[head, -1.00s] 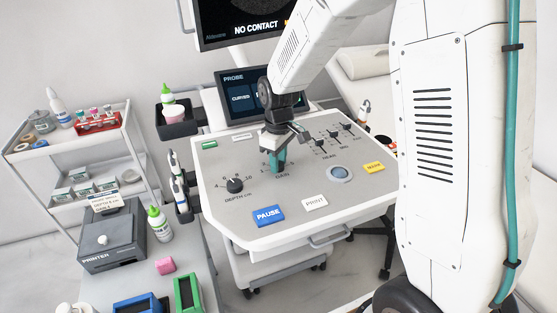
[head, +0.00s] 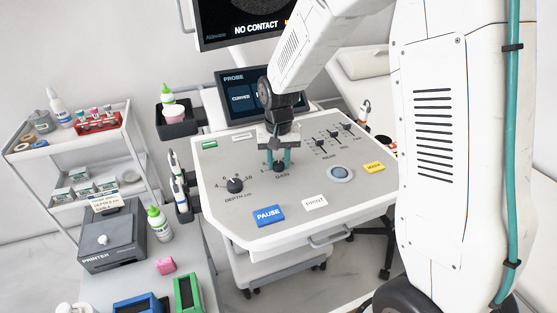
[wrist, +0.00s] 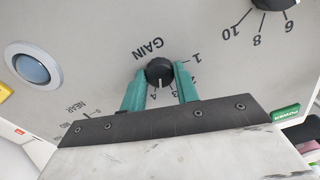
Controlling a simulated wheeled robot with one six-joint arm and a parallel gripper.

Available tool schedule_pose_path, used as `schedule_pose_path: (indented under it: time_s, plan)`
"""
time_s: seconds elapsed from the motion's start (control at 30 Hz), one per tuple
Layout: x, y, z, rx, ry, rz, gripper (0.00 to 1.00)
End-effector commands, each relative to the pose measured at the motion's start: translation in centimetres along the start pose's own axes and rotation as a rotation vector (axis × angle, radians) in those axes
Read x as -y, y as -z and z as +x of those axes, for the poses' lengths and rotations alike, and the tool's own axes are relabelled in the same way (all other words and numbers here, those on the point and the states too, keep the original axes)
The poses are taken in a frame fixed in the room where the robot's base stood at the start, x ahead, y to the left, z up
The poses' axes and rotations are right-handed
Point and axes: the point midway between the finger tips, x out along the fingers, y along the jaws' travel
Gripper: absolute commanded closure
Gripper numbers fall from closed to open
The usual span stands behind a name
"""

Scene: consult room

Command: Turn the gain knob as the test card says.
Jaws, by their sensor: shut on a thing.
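The dark round gain knob (wrist: 159,70) sits on the grey control panel (head: 225,165), beside the word GAIN. My gripper (wrist: 160,82) is shut on it, one green finger on each side. In the wrist view the knob's light pointer line points down the picture, close to the 3 and 4 marks. The exact mark is hard to tell, as the fingers hide part of the scale. In the head view the gripper (head: 280,161) points straight down at the knob (head: 281,167). The test card (head: 105,203) stands by the printer; its small print is not clearly readable.
The depth knob (head: 235,185) is left of the gain knob. Sliders (head: 333,140), a trackball (head: 340,173), a blue PAUSE key (head: 268,215) and a white PRINT key (head: 315,202) are also on the panel. The printer (head: 110,240) stands front left.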

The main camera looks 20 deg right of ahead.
Motion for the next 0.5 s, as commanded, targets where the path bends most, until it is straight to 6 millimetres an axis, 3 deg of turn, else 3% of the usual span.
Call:
schedule_pose_path:
  time_s: [0.5]
  plan:
    - [0.03, 0.17, -0.14, -0.005, 0.002, 0.24, 0.92]
